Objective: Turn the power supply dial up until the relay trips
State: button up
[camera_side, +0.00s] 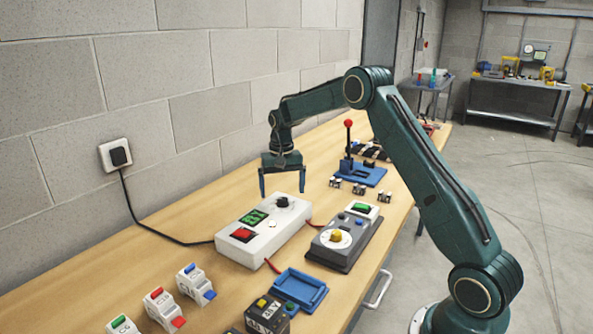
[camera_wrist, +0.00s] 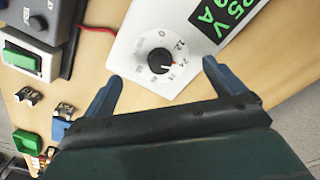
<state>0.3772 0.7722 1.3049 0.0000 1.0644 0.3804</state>
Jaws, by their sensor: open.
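The white power supply (camera_side: 265,240) stands on the bench against the wall side, with a green display, a red button and a black dial. The display (camera_wrist: 228,14) is partly cut off and reads 25 V and what looks like 9 A. I cannot tell which device is the relay.
A grey box with a yellow knob (camera_side: 336,238) stands right of the supply, joined by red wires. A blue lever stand with a red ball (camera_side: 349,124) rises behind. A blue tray (camera_side: 301,290) and several breaker-like modules (camera_side: 195,285) lie in front.

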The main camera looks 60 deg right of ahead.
aim_at(283, 201)
jog(key=shift+f, duration=0.2)
jog(key=shift+f, duration=1)
jog(key=c, duration=1.7)
jog(key=shift+m, duration=0.4)
jog(key=m, duration=0.4)
jog(key=shift+m, duration=0.4)
jog(key=o, duration=1.7)
